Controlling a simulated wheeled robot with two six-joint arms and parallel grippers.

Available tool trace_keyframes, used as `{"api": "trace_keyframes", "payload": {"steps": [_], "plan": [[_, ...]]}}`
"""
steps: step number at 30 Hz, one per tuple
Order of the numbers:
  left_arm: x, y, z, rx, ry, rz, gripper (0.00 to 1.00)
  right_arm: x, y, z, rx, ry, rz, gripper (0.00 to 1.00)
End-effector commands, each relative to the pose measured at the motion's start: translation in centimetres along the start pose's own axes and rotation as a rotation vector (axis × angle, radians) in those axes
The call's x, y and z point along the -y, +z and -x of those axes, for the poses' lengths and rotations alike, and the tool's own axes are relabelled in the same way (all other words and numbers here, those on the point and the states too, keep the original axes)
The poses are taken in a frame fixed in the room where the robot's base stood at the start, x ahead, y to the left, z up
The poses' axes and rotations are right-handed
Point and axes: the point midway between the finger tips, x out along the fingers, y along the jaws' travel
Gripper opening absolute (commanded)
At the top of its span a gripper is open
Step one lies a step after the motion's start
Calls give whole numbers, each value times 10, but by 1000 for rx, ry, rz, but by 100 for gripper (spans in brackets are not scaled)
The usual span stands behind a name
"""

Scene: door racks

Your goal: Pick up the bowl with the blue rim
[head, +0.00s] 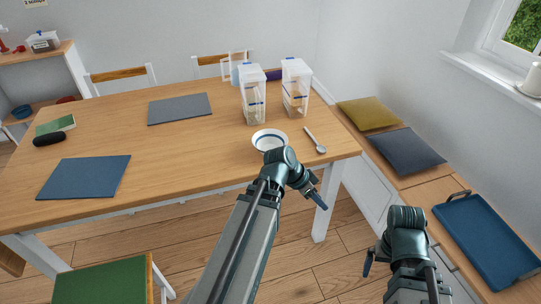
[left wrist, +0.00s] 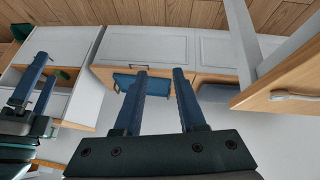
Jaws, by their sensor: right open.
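The white bowl with a blue rim (head: 265,138) stands on the wooden table near its right end. The wrist of my left arm covers part of its near right side in the head view. My left gripper (head: 317,201) is past the table's front edge, right of and nearer than the bowl, pointing down to the right. In the left wrist view its two fingers (left wrist: 160,82) are apart with nothing between them. My right gripper (head: 369,262) is low at the right, away from the table, open and empty; it also shows in the left wrist view (left wrist: 29,88).
A spoon (head: 315,140) lies right of the bowl. Two clear containers (head: 254,98) (head: 296,88) stand behind it. A bench with cushions (head: 407,151) and a blue tray (head: 484,238) runs along the right wall. The table left of the bowl is largely clear.

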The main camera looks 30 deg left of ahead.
Motion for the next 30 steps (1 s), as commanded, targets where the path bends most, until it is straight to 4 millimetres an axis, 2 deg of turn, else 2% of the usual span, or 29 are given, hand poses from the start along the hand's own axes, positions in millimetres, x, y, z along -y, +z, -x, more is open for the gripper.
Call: {"api": "trace_keyframes", "payload": {"steps": [1,6,9,12,16,21,26,30], "plan": [[28,12,1,-78,-31,-18,40,2,-1,-19,0,0,0,100],[105,34,39,-319,-192,-131,40,4,-3,-47,0,0,0,100],[143,52,67,-418,-312,-189,40,6,-4,-60,0,0,0,100],[171,69,93,-481,-426,-232,40,7,-4,-70,0,0,0,100],[194,87,118,-525,-535,-270,40,7,-5,-77,0,0,0,100],[204,96,133,-542,-595,-292,40,8,-5,-79,0,0,0,100],[207,94,131,-543,-599,-296,40,8,-5,-81,0,0,0,100],[218,82,114,-543,-595,-297,40,9,-6,-90,0,0,0,100]]}}
